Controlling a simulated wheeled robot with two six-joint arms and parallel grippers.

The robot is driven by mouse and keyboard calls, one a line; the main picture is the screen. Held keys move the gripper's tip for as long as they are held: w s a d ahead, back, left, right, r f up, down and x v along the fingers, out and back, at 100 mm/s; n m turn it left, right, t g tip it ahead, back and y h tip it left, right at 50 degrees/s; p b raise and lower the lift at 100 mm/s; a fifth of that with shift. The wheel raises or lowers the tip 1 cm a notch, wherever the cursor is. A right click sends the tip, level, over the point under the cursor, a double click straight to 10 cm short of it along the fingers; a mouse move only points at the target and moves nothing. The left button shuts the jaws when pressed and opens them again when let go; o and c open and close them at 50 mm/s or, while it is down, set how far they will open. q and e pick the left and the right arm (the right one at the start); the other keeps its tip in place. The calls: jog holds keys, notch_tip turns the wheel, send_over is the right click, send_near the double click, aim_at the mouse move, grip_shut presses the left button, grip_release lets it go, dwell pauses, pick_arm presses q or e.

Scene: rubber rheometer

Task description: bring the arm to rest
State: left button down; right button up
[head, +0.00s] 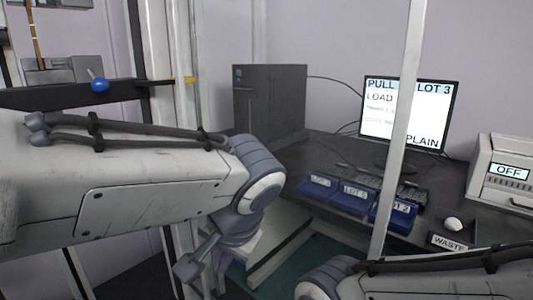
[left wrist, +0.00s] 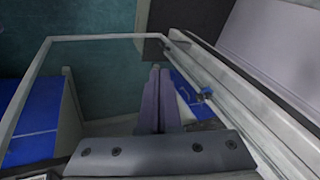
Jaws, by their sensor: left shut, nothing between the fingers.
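My left arm (head: 140,190) reaches in from the left of the head view and bends down at a grey joint (head: 258,180). Below that joint, part of the left wrist and hand shows, but the fingers are hard to make out there. In the left wrist view the left gripper (left wrist: 159,75) has its two dark fingers together, with nothing between them. A glass pane in a pale frame (left wrist: 100,41) shows around and beyond the fingers. My right arm (head: 440,270) lies along the lower right of the head view; its gripper is out of frame.
On the dark bench stand a black computer tower (head: 270,100), a monitor (head: 408,112), blue lot bins (head: 352,199), a WASTE-labelled box (head: 452,243) and a white instrument reading OFF (head: 503,172). A pale upright post (head: 402,120) stands in front. A blue-knobbed lever (head: 100,85) is at upper left.

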pick_arm(q)
jog(key=s+d+f+m+g+h+p, duration=0.1)
jog(key=s+f+g+h, duration=0.1)
jog(key=s+f, duration=0.5)
jog(key=s+d+f+m+g+h, duration=0.2)
jog(key=s+f, duration=0.3)
jog(key=s, duration=0.3)
notch_tip(320, 180, up, 21)
jog(key=p, duration=2.1)
jog(key=shift+w+n, duration=0.2)
jog(key=shift+n, duration=0.1)
jog(key=shift+a, duration=0.1)
